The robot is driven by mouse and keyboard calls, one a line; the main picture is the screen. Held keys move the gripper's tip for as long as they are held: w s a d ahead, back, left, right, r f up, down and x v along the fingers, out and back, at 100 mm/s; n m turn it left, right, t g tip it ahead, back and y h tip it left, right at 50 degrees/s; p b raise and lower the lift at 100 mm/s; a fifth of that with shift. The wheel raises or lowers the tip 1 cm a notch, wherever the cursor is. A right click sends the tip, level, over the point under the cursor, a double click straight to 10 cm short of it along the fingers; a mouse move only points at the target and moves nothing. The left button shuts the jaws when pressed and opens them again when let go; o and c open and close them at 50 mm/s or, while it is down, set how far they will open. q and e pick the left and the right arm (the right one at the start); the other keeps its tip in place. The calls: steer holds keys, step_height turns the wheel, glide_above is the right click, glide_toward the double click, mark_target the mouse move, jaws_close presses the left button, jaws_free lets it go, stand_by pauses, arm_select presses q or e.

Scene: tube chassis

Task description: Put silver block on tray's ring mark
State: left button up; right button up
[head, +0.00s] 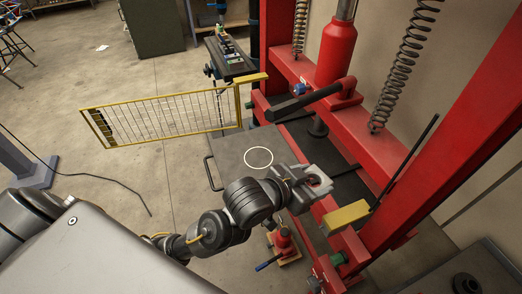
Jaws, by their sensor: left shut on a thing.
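The grey tray (228,145) lies flat at the foot of the red press, with a handle on its left side. My left gripper (317,184) is right of the ring and a little nearer to me, above the tray's right side. It is shut on a pale metal piece, which I take to be the silver block; block and jaws are hard to tell apart. No other silver block shows. My right gripper is out of view.
The red press frame (365,130) with its springs stands close on the right. A yellow mesh guard (165,115) stands at the left. A yellow block (346,215) sits right of my gripper, and a red jack (283,243) stands below.

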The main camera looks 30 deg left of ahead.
arm_select(q)
steer(key=a+r+n+y+p, duration=0.1)
steer(key=a+r+p, duration=0.25)
steer(key=a, duration=0.55)
steer(key=p, duration=0.1)
glide_above(258, 158)
steer(key=shift+n+t+y, duration=0.4)
steer(key=f, duration=0.8)
steer(key=shift+s+d+f, duration=0.15)
steer(key=shift+s+f, duration=0.1)
steer(key=shift+s, duration=0.05)
steer(key=shift+w+f, duration=0.2)
steer(key=shift+f, duration=0.1)
steer(key=f, duration=0.1)
steer(key=f+p, duration=0.1)
steer(key=f, duration=0.1)
steer(key=shift+w+a+f+p, duration=0.15)
steer(key=shift+a+f+p, duration=0.1)
steer(key=shift+p, duration=0.1)
steer(key=shift+f, duration=0.15)
